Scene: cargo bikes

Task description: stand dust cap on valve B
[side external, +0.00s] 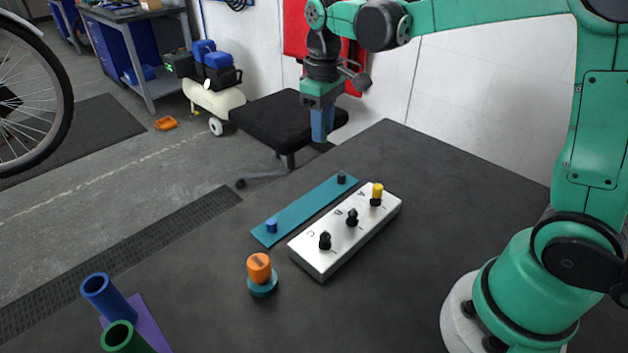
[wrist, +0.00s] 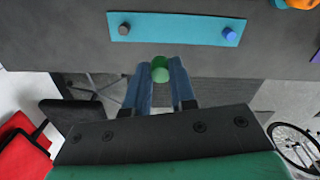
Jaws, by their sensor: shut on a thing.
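My gripper (side external: 322,124) is high above the far side of the table, away from the white valve block. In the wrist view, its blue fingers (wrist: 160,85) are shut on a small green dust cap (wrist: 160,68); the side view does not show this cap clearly. The white block (side external: 318,262) carries valves A, B and C in a row. Black valve B (side external: 352,217) is the middle one, with nothing coloured on it. Black valve C (side external: 325,241) is also bare. A yellow cap (side external: 377,191) sits on valve A (side external: 375,202).
A teal strip (side external: 305,210) beside the block bears a blue cap (side external: 271,226) and a black peg (side external: 341,178). An orange cylinder (side external: 259,267) stands on a teal base. Blue (side external: 103,296) and green (side external: 124,338) tubes stand at front left. The far table area is clear.

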